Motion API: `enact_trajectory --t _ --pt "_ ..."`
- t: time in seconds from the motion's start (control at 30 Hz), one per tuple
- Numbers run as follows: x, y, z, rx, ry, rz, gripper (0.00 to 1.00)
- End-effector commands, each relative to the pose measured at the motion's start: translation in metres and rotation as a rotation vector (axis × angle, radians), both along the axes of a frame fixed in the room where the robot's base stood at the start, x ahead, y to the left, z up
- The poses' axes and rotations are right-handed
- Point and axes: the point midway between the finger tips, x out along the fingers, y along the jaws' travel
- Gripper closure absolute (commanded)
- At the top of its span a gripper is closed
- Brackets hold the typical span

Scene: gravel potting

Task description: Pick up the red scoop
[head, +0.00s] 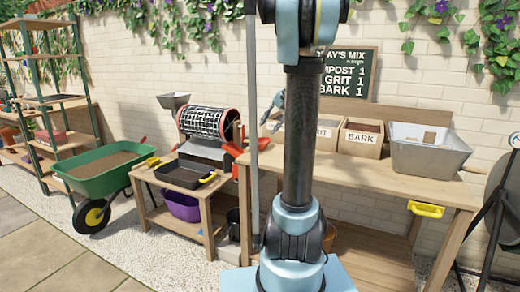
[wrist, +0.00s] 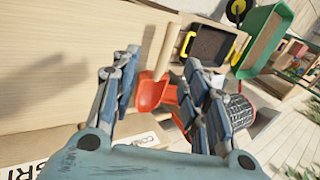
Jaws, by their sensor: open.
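The red scoop (wrist: 152,94) lies on the wooden bench in the wrist view, with its pale wooden handle (wrist: 167,52) pointing up the picture. My gripper (wrist: 161,60) is open, its two fingers apart on either side of the scoop's handle as seen from the wrist. No contact shows, and I cannot tell the height gap. In the head view my gripper (head: 274,106) is partly hidden behind my arm, above the bench's left end. A red patch there, beside the pole, seems to be the scoop (head: 262,143), mostly hidden.
The GRIT crate (head: 322,134), BARK crate (head: 360,138) and grey tub (head: 430,150) stand along the bench's back. Left of the bench are a drum sieve (head: 208,122), a black tray (head: 185,176) and a green wheelbarrow (head: 105,170). The bench front (head: 380,180) is clear.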

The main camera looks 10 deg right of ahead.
Motion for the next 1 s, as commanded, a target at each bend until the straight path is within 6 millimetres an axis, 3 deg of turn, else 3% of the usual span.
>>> enact_trajectory --t 0.1,0.37,1.0 --pt "0.021 -0.013 0.003 0.03 -0.002 -0.028 0.58" --pt "0.038 -0.015 -0.004 0.053 -0.004 -0.044 0.58" --pt "0.071 0.031 -0.09 0.051 -0.004 -0.044 0.58"
